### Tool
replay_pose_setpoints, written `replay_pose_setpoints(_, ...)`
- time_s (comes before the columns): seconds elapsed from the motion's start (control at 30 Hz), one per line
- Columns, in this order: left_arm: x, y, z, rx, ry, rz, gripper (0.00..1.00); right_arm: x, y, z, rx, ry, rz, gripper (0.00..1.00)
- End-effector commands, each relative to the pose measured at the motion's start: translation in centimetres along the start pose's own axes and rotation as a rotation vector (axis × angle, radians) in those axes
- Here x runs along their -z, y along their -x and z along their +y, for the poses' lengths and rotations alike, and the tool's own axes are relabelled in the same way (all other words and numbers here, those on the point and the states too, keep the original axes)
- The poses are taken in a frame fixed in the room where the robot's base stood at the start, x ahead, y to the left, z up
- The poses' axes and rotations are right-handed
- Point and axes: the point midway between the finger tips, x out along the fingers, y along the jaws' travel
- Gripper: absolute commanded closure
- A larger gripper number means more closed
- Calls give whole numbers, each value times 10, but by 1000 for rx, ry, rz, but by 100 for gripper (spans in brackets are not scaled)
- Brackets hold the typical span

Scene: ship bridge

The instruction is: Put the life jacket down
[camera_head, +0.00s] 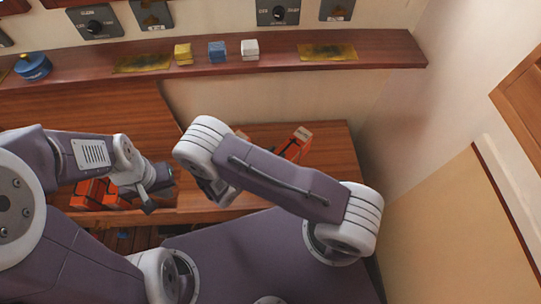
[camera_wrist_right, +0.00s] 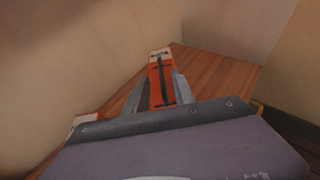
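An orange life jacket (camera_head: 297,143) with pale ends shows above the bench, partly hidden behind my right forearm. In the right wrist view its orange panel (camera_wrist_right: 160,80) with a dark strap lies between the fingers of my right gripper (camera_wrist_right: 159,88), which sit close against both sides. The pale end of another part shows at lower left there. In the head view the right gripper is hidden behind its arm. My left gripper (camera_head: 156,194) is empty, its fingers apart, just right of more orange pieces (camera_head: 90,194) on the bench at left.
The wooden bench (camera_head: 335,150) has bare surface to the right, beside the wall. A shelf (camera_head: 380,50) above it carries yellow, blue (camera_head: 217,52) and white (camera_head: 250,49) blocks and a blue round container (camera_head: 33,66). A pale panel stands at right.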

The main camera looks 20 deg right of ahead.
Motion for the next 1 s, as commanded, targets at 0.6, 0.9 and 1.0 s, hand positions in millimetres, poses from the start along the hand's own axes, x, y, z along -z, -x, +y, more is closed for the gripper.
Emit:
replay_pose_setpoints(0.6,0,2,0,0,0,0,100,-36,20,-55,367,-329,202,69)
replay_pose_setpoints(0.9,0,2,0,0,0,0,100,-72,64,-105,975,-1249,602,69)
replay_pose_setpoints(1.0,0,2,0,0,0,0,100,-88,71,-99,1078,-1549,681,69)
